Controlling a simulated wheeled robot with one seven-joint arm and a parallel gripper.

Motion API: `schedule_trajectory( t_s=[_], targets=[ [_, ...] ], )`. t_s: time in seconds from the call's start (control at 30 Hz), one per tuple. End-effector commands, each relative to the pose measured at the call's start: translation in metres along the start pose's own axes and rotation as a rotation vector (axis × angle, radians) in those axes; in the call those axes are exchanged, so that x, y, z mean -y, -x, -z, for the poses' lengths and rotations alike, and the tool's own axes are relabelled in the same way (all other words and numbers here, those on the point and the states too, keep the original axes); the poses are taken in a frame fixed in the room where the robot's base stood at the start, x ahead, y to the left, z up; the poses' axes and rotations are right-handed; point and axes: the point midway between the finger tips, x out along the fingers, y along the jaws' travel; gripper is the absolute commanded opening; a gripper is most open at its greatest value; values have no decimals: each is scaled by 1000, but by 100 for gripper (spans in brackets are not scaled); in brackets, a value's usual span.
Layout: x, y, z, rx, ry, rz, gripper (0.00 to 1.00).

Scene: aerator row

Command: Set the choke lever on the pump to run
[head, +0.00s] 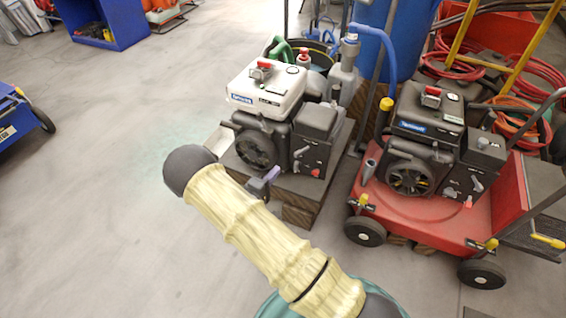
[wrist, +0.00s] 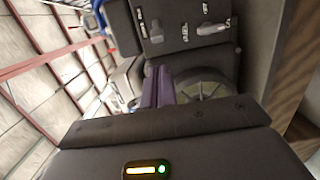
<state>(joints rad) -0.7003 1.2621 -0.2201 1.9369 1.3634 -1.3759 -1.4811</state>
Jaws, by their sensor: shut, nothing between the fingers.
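The pump's white-topped engine (head: 268,90) stands on a wooden block in the middle of the head view. Its dark side panel (head: 312,145) carries a pale lever (head: 301,152) and a red part (head: 316,172). In the wrist view the dark panel (wrist: 175,12) shows a pale grey lever (wrist: 213,28) and a darker lever (wrist: 157,30) beside small labels. The labels are too small to read, so I cannot tell which lever is the choke. My gripper (head: 268,177) is shut and empty, its purple fingers (wrist: 160,87) just short of the panel, apart from both levers.
A red wheeled machine (head: 400,208) with a similar black engine (head: 428,122) stands close on the right. The wooden block (head: 298,210) lies beneath the pump. A blue barrel (head: 392,35) and hoses crowd the back.

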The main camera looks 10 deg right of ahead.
Motion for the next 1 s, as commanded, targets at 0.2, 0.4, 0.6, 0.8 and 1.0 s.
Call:
schedule_trajectory(
  t_s=[0.2, 0.4, 0.6, 0.8, 1.0],
  targets=[
    [2, -28, 0, 3, -4, -2, 0],
    [3, -63, 0, 2, -3, -1, 0],
    [2, -90, 0, 2, -3, 0, 0],
    [0, -97, 0, -1, -2, 0, 0],
    [-1, -96, 0, -1, -2, 0, 0]
  ],
)
